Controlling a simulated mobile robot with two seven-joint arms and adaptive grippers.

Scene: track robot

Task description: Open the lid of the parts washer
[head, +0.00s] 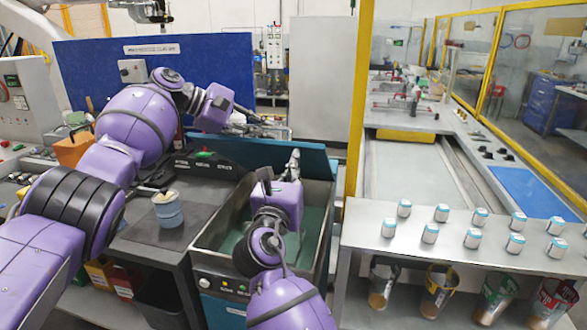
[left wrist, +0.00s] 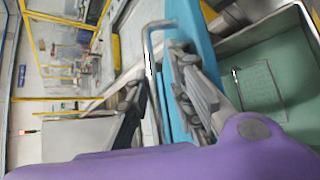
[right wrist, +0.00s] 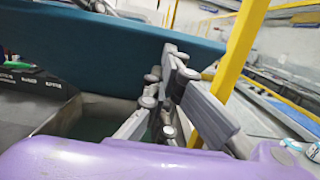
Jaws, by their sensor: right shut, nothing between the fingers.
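The parts washer's metal tub (head: 225,215) stands at centre, its teal inside exposed. Its blue-teal lid (head: 230,150) is raised along the far side of the tub and also crosses the right wrist view (right wrist: 100,45). The lid's metal bar handle (left wrist: 150,60) stands off the lid edge (left wrist: 195,35) in the left wrist view. My left gripper (head: 265,125) is at the lid's top edge, fingers apart, with the handle running between them; I cannot tell whether they touch it. My right gripper (head: 293,160) is shut and empty, above the tub in front of the lid.
A yellow post (head: 357,100) and a steel table (head: 400,250) with several small jars stand close on the right. A blue panel (head: 220,70) is behind.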

